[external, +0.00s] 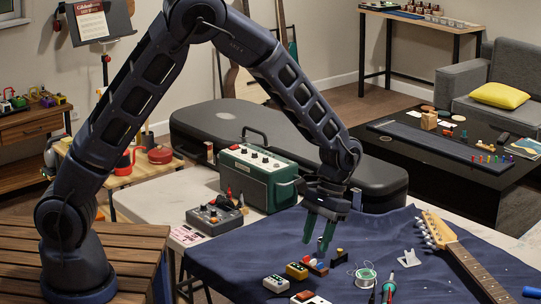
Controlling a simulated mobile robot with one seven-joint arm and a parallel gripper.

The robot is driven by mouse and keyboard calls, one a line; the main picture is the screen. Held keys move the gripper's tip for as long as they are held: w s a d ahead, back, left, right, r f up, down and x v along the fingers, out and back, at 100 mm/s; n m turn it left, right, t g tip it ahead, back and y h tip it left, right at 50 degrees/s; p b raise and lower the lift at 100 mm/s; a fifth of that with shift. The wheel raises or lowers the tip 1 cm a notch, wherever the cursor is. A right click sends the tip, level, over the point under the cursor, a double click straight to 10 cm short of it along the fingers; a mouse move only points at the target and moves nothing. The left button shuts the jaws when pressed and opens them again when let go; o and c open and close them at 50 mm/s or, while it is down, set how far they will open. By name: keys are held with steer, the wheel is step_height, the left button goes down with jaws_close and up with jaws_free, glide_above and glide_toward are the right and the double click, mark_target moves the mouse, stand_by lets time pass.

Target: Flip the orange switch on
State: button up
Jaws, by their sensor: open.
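My gripper (317,233) hangs above the dark blue cloth (235,262) on the worktable. Its two green fingers point down, are apart and hold nothing. Below the fingertips and slightly left is a small yellow pedal (296,271). Just left of it is a whitish pedal (276,284). A red and white piece (311,299) is cut off by the bottom edge. A grey control box (214,216) with several knobs stands to the left of my gripper. I cannot tell for certain which thing carries the orange switch, or its position.
A green amplifier (258,178) stands behind the grey box, with a black guitar case (372,182) beyond. A solder spool (365,277), a soldering tool (389,288) and a guitar (462,256) lie to the right. Bare cloth lies left of the pedals.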

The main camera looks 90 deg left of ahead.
mark_target(303, 295)
steer(key=shift+n, duration=0.3)
steer(key=x, duration=0.4)
steer(key=a+x, duration=0.1)
steer(key=x, duration=0.4)
steer(key=w+a+f+x, duration=0.1)
steer(key=x, duration=0.3)
steer(key=shift+f, duration=0.1)
steer(key=shift+c, duration=0.2)
